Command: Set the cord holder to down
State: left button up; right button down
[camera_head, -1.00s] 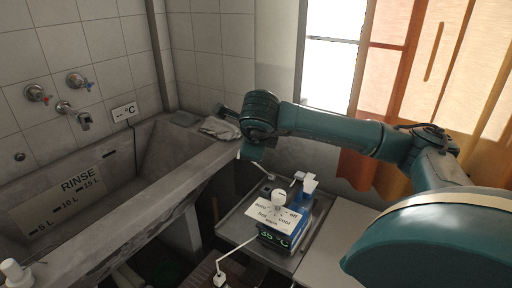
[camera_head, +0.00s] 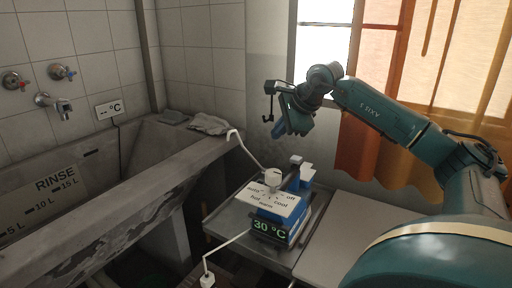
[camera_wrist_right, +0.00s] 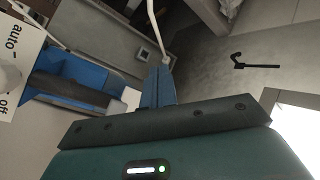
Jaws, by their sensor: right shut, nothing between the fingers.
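A thin white bent rod (camera_head: 247,151), which looks like the cord holder, rises from behind the blue and white control box (camera_head: 281,206) and leans up to the left, its curved end highest. In the right wrist view a thin white line (camera_wrist_right: 154,27) runs toward the fingertips; I cannot tell if it touches them. My right gripper (camera_head: 278,131) is shut and empty, above and to the right of the rod's upper end in the head view. Its blue fingers (camera_wrist_right: 158,86) are together in the wrist view. My left gripper is out of view.
The concrete washtub (camera_head: 180,165) fills the left, with a grey cloth (camera_head: 209,124) on its rim. The box has a white knob (camera_head: 272,177) and a display reading 30 °C. A black hook (camera_wrist_right: 252,66) is on the wall.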

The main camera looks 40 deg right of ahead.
send_near(251, 155)
notch_tip(251, 155, down, 2)
jog(key=w+d, duration=0.1)
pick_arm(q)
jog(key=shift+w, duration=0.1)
pick_arm(e)
jog(key=shift+w+a+f, duration=0.35)
jog(key=shift+w+a, duration=0.1)
jog(key=shift+w, duration=0.15)
jog(key=shift+w+a+f, duration=0.4)
jog(key=shift+w+a, duration=0.05)
jog(key=shift+w, duration=0.15)
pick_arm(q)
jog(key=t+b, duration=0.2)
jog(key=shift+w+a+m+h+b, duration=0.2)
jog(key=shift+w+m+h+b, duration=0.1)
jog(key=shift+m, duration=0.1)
pick_arm(e)
jog(key=shift+n+h, duration=0.3)
jog(key=shift+h, duration=0.4)
jog(key=a+f, duration=0.1)
jog(key=s+a+f, duration=0.1)
jog(key=a+f, duration=0.1)
jog(key=shift+a+f, duration=0.2)
jog(key=shift+a, duration=0.15)
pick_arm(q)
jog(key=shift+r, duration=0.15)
pick_arm(e)
jog(key=shift+r, duration=0.15)
